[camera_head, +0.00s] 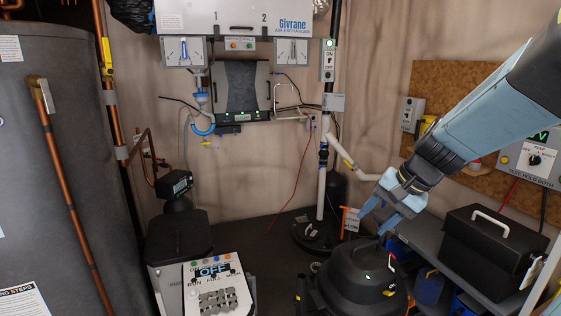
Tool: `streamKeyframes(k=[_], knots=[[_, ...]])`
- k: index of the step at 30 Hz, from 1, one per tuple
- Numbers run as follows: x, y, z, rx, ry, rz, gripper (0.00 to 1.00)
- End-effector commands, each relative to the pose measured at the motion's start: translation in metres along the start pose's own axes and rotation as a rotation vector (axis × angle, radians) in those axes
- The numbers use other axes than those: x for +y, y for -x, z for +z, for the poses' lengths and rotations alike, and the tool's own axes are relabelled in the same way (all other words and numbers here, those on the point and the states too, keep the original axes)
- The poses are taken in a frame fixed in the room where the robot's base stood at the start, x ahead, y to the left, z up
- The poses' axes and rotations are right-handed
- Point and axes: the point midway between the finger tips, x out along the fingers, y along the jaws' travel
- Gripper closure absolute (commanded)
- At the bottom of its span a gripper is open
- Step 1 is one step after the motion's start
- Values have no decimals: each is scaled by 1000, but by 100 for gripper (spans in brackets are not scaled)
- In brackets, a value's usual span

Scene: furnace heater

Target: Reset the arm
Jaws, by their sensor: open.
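My arm comes in from the upper right of the head view, slanting down to the left. My gripper (376,222) is at its end, in light blue, with its fingers apart and pointing down to the left. Nothing shows between the fingers.
A black toolbox (490,250) sits on a grey shelf at right, under a control box (531,158). A control panel marked OFF (212,284) stands at lower centre-left. A large grey tank (45,170) fills the left. A white vertical pipe (322,180) stands behind. Some dark floor shows at centre.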

Motion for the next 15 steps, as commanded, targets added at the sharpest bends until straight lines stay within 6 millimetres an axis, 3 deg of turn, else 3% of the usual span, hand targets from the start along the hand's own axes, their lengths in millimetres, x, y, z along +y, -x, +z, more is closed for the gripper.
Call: streamKeyframes(k=[6, 15], knots=[[6, 35, 35, 86, 241, 104, 53], [25, 80, 69, 227, 524, 254, 53]])
